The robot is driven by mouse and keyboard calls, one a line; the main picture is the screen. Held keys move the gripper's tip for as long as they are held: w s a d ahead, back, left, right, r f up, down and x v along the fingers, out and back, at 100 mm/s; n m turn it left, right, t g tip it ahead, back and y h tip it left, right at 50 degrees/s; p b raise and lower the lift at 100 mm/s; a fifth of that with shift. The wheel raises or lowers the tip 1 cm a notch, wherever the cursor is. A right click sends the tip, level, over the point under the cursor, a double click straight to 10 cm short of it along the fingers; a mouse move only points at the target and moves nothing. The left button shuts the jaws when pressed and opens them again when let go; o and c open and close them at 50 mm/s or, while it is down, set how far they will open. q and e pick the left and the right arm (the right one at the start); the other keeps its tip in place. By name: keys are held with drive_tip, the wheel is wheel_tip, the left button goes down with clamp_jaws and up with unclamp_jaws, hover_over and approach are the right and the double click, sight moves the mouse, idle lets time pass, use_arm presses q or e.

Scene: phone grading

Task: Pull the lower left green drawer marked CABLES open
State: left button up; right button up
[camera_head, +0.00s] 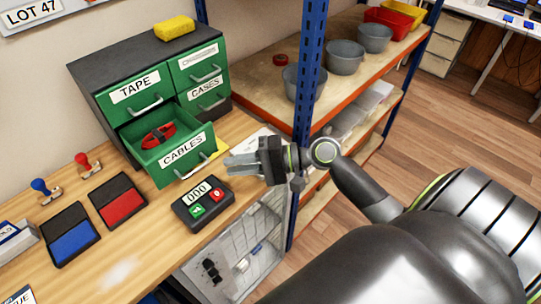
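The green drawer marked CABLES (184,150) is at the lower left of a green drawer unit with a dark top (135,54). It stands well out from the unit, and a red item (158,136) shows inside it. Its handle (197,168) is on the front, below the label. My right gripper (229,164) is just right of the drawer front, fingers pointing left, and looks apart from the handle. Its fingers appear close together, and I cannot tell whether they are shut. My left gripper is not in view.
A black device (203,203) with a display and green and red buttons sits below the drawer. A blue shelf post (308,70) rises close behind my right gripper.

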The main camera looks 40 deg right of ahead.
drive_tip(key=b+v, duration=0.1)
drive_tip(key=v, duration=0.6)
drive_tip(key=shift+b, duration=0.4)
drive_tip(key=shift+s+d, duration=0.1)
